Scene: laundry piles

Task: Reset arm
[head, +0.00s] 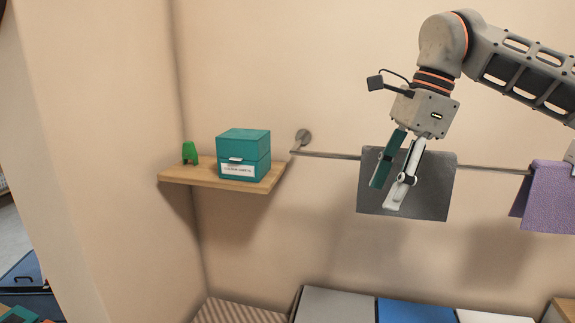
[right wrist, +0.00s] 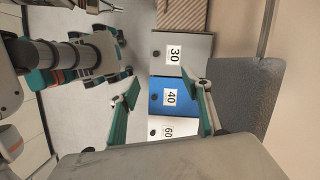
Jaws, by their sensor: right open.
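My right gripper (head: 384,198) is raised in front of the wall rail, with its fingers pointing down. It is open and empty. In the head view it overlaps a dark grey cloth (head: 432,190) that hangs folded over the rail (head: 490,168); I cannot tell from this view how close they are. In the right wrist view the two teal fingers of this gripper (right wrist: 161,88) stand apart with nothing between them, and the grey cloth (right wrist: 248,100) hangs to their right. My left gripper cannot be made out in either view.
A wooden shelf (head: 185,176) on the left holds a teal box (head: 245,148) and a small green object (head: 189,152). A purple cloth (head: 552,195) hangs at right. Below stand grey (right wrist: 196,45), blue (right wrist: 158,98) and white (right wrist: 188,124) bins labelled 30, 40, 60, beside a striped surface (head: 240,313).

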